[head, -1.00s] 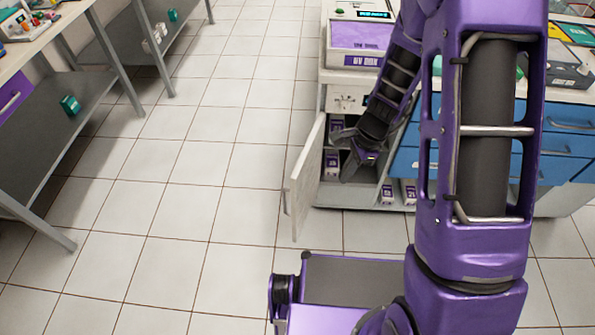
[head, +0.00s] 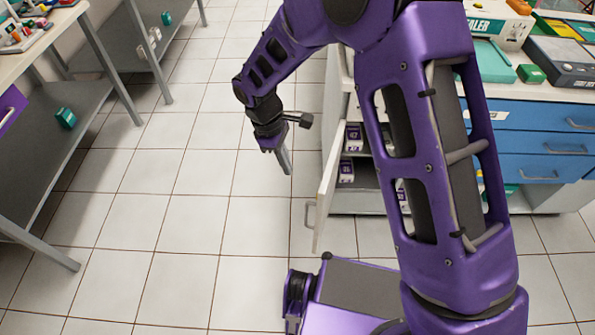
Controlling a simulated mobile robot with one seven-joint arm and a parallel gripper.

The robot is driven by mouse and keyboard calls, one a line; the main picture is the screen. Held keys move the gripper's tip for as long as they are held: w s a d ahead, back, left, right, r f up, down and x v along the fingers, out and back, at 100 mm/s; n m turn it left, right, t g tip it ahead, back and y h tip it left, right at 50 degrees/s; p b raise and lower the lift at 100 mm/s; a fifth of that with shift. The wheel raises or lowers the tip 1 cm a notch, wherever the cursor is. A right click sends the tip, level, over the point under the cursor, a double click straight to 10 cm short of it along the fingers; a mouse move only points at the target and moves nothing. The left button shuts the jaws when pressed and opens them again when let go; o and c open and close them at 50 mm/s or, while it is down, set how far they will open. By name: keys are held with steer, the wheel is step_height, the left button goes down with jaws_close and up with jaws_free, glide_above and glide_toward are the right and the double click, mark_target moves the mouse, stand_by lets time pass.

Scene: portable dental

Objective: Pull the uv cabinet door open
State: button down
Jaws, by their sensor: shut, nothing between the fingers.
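The uv cabinet is a white unit under the counter, partly hidden behind my arm. Its white door (head: 327,182) stands open, swung out toward me at the cabinet's left side. A grey bar handle (head: 308,215) shows on the door's left face near its lower front edge. Shelves with several small white and purple boxes (head: 353,137) show inside the cabinet. My gripper (head: 287,168) is shut and empty, pointing down over the floor to the left of the door. It appears apart from the door and handle.
Blue drawers (head: 545,140) stand right of the cabinet, with boxes and a grey device (head: 565,62) on the counter. A table with a grey lower shelf (head: 60,130) is at left. The tiled floor between is clear.

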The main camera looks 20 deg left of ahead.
mark_target(321, 191)
steer(key=d+f+b, duration=0.1)
steer(key=d+f, duration=0.5)
steer(key=f, duration=0.2)
steer(key=shift+s+f, duration=0.15)
steer(key=shift+f, duration=0.05)
steer(key=shift+d, duration=0.1)
